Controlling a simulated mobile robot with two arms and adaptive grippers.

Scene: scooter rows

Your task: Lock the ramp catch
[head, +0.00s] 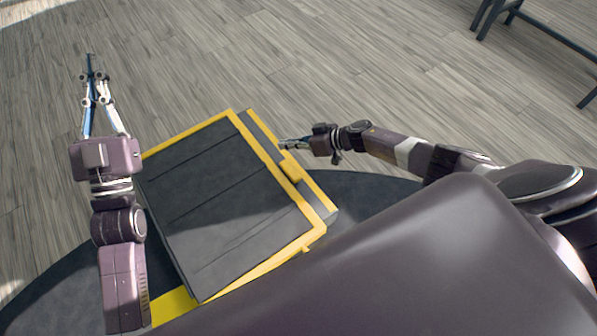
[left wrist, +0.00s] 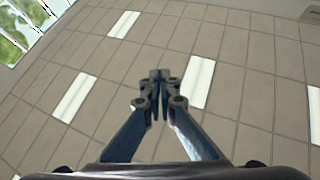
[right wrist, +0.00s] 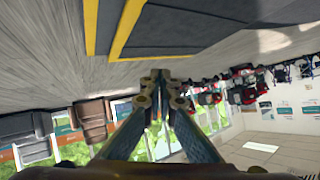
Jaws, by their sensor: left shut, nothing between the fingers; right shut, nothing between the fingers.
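The ramp (head: 210,185) is a dark grey panel with yellow edges, tilted, in the middle of the head view. A small yellow block (head: 291,168) sits on its right edge; it may be the catch, but I cannot tell whether it is locked. My right gripper (head: 283,144) is shut and empty, its tips close to that block; contact is unclear. The ramp (right wrist: 190,25) also shows at the top of the right wrist view. My left gripper (head: 90,62) is shut and empty, left of the ramp and apart from it.
A dark metal bench frame (head: 545,35) stands at the top right, away from the ramp. Wooden floor (head: 300,60) is clear beyond the ramp. A row of scooters (right wrist: 240,88) shows far off in the right wrist view.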

